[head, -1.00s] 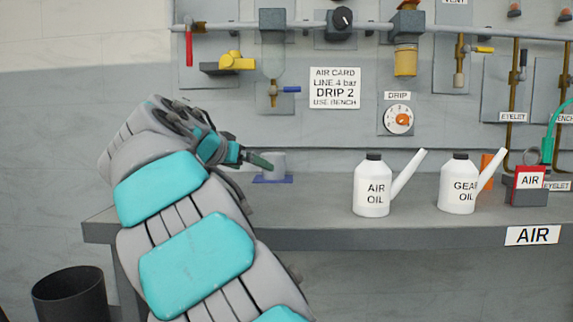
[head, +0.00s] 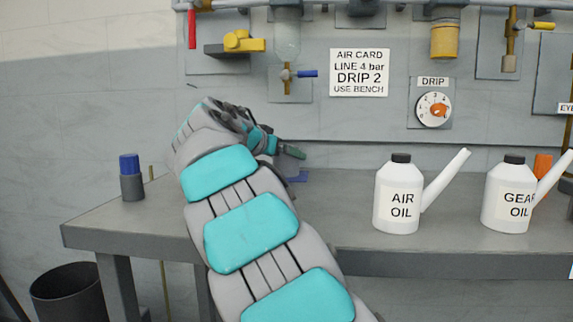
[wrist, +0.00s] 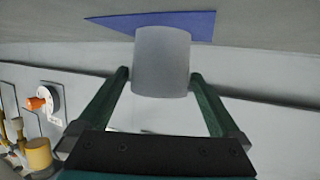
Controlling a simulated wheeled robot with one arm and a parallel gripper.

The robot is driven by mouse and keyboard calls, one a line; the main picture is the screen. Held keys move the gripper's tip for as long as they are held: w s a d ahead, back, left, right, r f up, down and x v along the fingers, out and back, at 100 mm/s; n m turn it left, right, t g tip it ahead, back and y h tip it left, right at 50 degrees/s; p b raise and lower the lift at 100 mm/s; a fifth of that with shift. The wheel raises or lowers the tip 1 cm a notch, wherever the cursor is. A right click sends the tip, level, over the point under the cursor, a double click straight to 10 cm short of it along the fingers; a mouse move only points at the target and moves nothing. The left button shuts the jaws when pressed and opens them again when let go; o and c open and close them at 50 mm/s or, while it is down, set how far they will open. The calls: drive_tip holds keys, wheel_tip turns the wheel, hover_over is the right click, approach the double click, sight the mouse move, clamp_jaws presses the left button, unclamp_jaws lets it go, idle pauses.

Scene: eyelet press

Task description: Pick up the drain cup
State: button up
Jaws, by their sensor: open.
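The drain cup is a plain grey cup (wrist: 161,60) in the wrist view, standing on a blue mat (wrist: 200,22). The wrist view looks upside down. My gripper (wrist: 158,80) is open, with one green finger on each side of the cup's near part. I cannot tell whether either finger touches it. In the head view my gripper (head: 291,152) is at the bench, and the cup is mostly hidden behind it. A corner of the blue mat (head: 299,177) shows below.
On the grey bench (head: 150,212), a blue-capped grey container (head: 131,178) stands to the left. The white AIR OIL can (head: 398,200) and GEAR OIL can (head: 508,200) stand to the right. Behind, the wall has pipes, valves and a DRIP dial (head: 434,109).

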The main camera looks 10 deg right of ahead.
drive_tip(key=shift+x, duration=1.05)
drive_tip(key=c, duration=1.1)
drive_tip(key=shift+o, duration=0.2)
drive_tip(key=shift+s+a+r, duration=0.1)
drive_tip(key=shift+r, duration=0.05)
drive_tip(key=shift+s+r, duration=0.1)
drive_tip(key=shift+r, duration=0.4)
drive_tip(key=shift+s+a+r, duration=0.15)
drive_tip(key=shift+s+r, duration=0.3)
drive_tip(key=shift+r, duration=0.5)
drive_tip(key=shift+s+a+r, duration=0.15)
drive_tip(key=shift+s+r, duration=0.35)
drive_tip(key=shift+r, duration=0.4)
drive_tip(key=shift+s+a+r, duration=0.15)
drive_tip(key=shift+s+r, duration=0.3)
drive_tip(key=shift+r, duration=0.5)
drive_tip(key=s+a+b, duration=0.1)
drive_tip(key=s+a, duration=0.1)
drive_tip(key=s, duration=0.6)
drive_tip(key=s+a+b, duration=0.1)
drive_tip(key=s+a, duration=0.2)
drive_tip(key=s, duration=0.5)
